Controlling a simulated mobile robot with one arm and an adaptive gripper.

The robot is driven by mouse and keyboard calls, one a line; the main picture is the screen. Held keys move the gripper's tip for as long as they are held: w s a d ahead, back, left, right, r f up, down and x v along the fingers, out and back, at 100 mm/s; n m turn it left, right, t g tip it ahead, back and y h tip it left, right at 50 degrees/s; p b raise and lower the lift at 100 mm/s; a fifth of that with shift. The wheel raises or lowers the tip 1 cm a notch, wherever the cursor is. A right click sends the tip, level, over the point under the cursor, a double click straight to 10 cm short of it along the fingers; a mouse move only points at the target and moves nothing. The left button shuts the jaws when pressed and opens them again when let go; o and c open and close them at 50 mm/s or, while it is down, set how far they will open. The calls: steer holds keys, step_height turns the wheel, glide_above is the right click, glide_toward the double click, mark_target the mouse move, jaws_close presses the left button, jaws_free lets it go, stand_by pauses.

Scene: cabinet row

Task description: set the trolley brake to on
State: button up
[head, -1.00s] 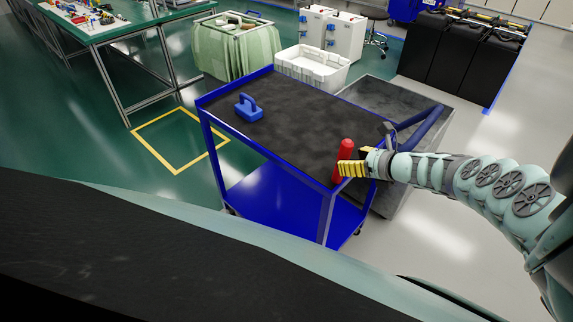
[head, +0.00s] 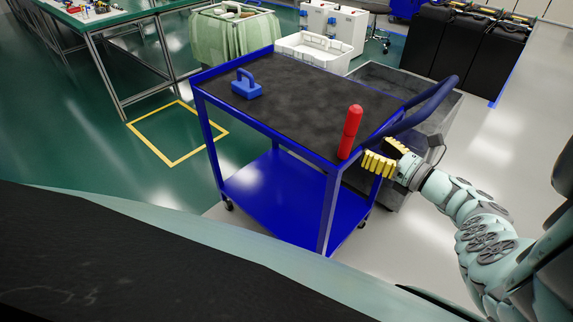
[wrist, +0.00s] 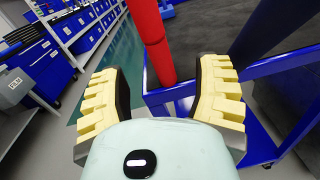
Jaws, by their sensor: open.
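The blue trolley (head: 277,150) has a black top and stands in the middle of the head view. A red lever (head: 350,132) stands upright, slightly tilted, at its near right corner beside the push handle (head: 425,107). My gripper (head: 380,156) is open and empty just right of the lever and a little lower, by the trolley's right end. In the wrist view the red lever (wrist: 156,40) rises beyond and between the two yellow fingers (wrist: 160,75), apart from both. No brake marking can be read.
A blue handled object (head: 246,86) sits on the trolley top. A grey platform (head: 400,85) stands behind the trolley, with a white crate (head: 315,47) further back. The push handle is close to my gripper. Open floor (head: 480,130) lies to the right.

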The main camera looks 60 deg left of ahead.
steer(key=w+d, duration=0.3)
steer(key=d, duration=1.2)
steer(key=w+d+f+m+t+h+p, duration=0.1)
steer(key=w+d+t+h+p, duration=0.2)
steer(key=p, duration=0.7)
steer(key=shift+w+t+h+p, duration=0.3)
steer(key=shift+w+t+h, duration=1.3)
steer(key=shift+w, duration=0.8)
